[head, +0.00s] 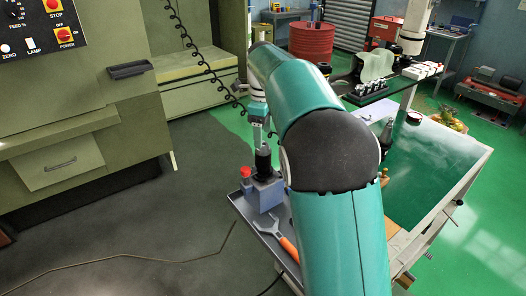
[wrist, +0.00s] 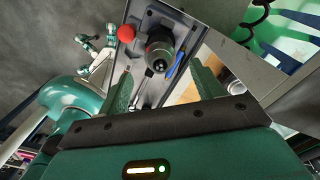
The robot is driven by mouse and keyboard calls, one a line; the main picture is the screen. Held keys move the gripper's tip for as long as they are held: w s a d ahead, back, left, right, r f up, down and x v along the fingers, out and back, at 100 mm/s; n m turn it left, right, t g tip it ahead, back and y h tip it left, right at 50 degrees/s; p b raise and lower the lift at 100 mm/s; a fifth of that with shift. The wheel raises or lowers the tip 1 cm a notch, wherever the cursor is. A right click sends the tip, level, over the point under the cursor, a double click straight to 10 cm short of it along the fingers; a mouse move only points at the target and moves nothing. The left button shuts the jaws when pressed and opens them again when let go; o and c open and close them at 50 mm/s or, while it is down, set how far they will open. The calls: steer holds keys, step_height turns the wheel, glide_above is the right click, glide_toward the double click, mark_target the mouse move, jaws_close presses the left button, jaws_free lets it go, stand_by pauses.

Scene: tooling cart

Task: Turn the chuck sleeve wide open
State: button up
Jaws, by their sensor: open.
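The chuck (head: 263,159) is a dark upright cylinder on a blue-grey block (head: 266,193) at the left side of the cart. In the wrist view the chuck (wrist: 160,52) appears end-on as a dark ring with a lighter centre, beyond the fingertips and between their lines. My gripper (wrist: 162,84) is open, with one green finger on each side and nothing held. In the head view my arm hides much of the cart, and the gripper's fingers are too small to make out. I cannot tell whether any finger touches the sleeve.
A red knob (head: 246,172) stands beside the chuck, and also shows in the wrist view (wrist: 126,33). An orange-handled wrench (head: 285,243) lies on the grey tray (head: 240,207). A green machine (head: 75,130) with a control panel stands left.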

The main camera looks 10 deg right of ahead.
mark_target(263, 151)
step_height(263, 151, down, 7)
steer(key=shift+f, duration=0.15)
steer(key=c, duration=1)
